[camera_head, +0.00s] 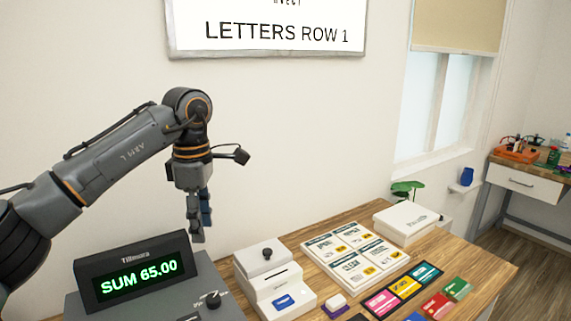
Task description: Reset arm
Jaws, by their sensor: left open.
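My left arm (125,150) comes in from the left and is raised in front of the wall. Its left gripper (199,232) hangs down, open and empty. It is seen nearly edge-on, so the gap between the fingers hardly shows. In the picture it is above and behind the right part of a grey device with a display (137,281) reading "SUM 65.00". It appears apart from everything on the table. My right gripper does not show.
The wooden table (462,249) holds a white slotted box (270,258), printed cards (350,262), coloured cards (437,304) and a white case (405,221). A wall sign (270,31) reads "LETTERS ROW 1". A second desk (525,182) stands at far right beyond open floor.

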